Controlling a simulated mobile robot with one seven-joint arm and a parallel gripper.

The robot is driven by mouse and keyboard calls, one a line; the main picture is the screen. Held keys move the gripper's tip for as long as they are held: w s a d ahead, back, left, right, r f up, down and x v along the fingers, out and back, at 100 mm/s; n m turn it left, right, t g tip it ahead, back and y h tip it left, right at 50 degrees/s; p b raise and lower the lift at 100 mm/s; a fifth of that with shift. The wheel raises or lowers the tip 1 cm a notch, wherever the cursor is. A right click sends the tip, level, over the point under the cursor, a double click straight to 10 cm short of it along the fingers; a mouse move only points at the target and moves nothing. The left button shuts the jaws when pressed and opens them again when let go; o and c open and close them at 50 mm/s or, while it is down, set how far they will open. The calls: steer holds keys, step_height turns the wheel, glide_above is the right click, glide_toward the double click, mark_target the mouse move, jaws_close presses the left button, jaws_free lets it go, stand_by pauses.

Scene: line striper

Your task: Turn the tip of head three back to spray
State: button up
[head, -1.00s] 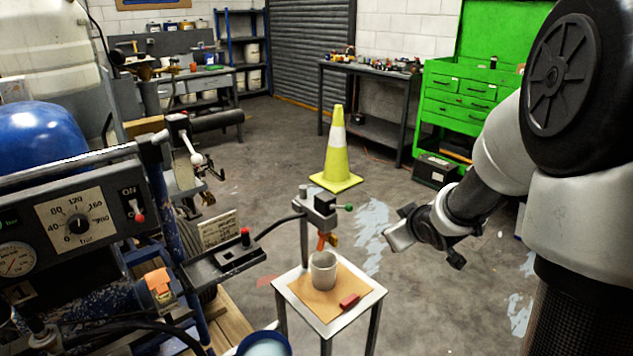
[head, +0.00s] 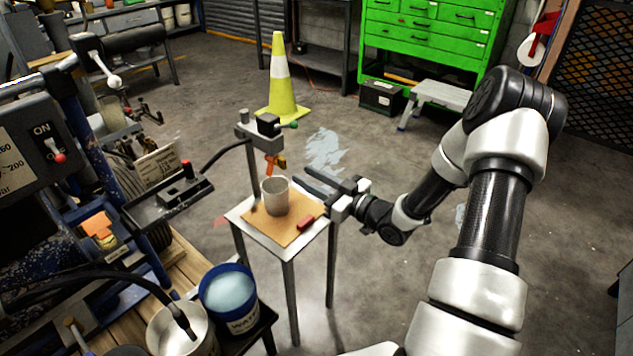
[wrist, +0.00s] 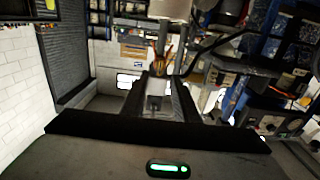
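No number is readable on the head. My gripper (head: 303,177) is open and empty, just right of the tip and cup, with its fingers toward them and apart from them. In the wrist view, the two dark fingers stand apart, and a small orange and yellow part (wrist: 161,58) shows beyond them.
The stand (head: 240,216) holds a brown board with the cup and a red block (head: 306,223). A blue water bucket (head: 228,290) stands in front. The striper machine (head: 90,190) fills the left. A yellow cone (head: 280,85) stands behind.

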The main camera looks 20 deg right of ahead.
mark_target(285, 165)
steer(key=shift+b+x, duration=0.7)
steer(key=shift+x, duration=2.8)
jaws_close()
